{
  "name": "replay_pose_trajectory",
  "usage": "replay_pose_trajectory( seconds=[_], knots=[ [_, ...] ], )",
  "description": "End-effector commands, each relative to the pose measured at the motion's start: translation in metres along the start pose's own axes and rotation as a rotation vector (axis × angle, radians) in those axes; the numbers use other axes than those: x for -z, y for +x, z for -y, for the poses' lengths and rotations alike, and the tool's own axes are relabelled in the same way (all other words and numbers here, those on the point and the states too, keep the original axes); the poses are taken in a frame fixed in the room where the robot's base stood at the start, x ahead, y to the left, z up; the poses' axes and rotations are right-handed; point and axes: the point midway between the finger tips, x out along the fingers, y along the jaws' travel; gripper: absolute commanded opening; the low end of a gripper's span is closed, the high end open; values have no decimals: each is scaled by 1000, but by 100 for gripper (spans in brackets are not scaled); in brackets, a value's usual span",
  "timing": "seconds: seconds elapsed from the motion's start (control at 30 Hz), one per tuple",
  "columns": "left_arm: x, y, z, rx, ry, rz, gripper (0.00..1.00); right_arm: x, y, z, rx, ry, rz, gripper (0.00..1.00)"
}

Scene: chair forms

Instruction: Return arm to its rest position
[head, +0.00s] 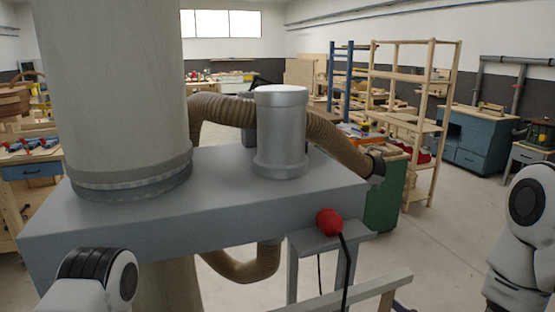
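Part of my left arm (95,280) shows at the bottom left, a white link with a dark joint cap, in front of the grey machine's front edge. Part of my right arm (525,235) shows at the right edge, a white link with dark round joint covers. Both grippers are out of the picture, so their state is hidden. No chair form can be made out in this view.
A grey dust-collector box (225,210) with a large pale cylinder (115,85), a metal cylinder (280,130) and a brown hose (335,138) fills the left and middle close by. A wooden shelf (430,125) and blue cabinet (470,140) stand behind. Floor (430,255) is clear at right.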

Motion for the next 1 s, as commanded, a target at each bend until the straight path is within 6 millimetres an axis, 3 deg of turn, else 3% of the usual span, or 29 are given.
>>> replay_pose_trajectory(
  seconds=[0.03, 0.23, 0.37, 0.47, 0.5, 0.63, 0.7, 0.8, 0.9, 1.0],
  knots=[
    [0, 10, 0, 0, 0, 0, 40, -24, -1, 2, 2, 5, 28, 87],
    [0, 32, 0, 0, 0, 1, 40, -105, -10, 10, -4, 21, 180, 87],
    [0, 51, 0, 0, 0, 1, 40, -183, -26, 17, -16, 43, 360, 87],
    [0, 69, 0, 0, 0, 1, 40, -262, -55, 24, -38, 72, 572, 87],
    [0, 76, 0, 0, 0, 1, 40, -294, -71, 27, -52, 88, 674, 87],
    [0, 91, 1, 0, 0, 1, 40, -379, -139, 36, -128, 154, 1026, 87],
    [0, 90, 1, 0, 0, 1, 40, -398, -176, 38, -195, 203, 1207, 87],
    [0, 87, 1, 0, 0, 0, 40, -404, -211, 39, -281, 277, 1374, 87],
    [0, 87, 1, 0, 0, 0, 40, -406, -224, 42, -301, 308, 1433, 87],
    [0, 87, 1, 0, 0, 1, 40, -406, -224, 42, -305, 315, 1435, 87]
  ],
)
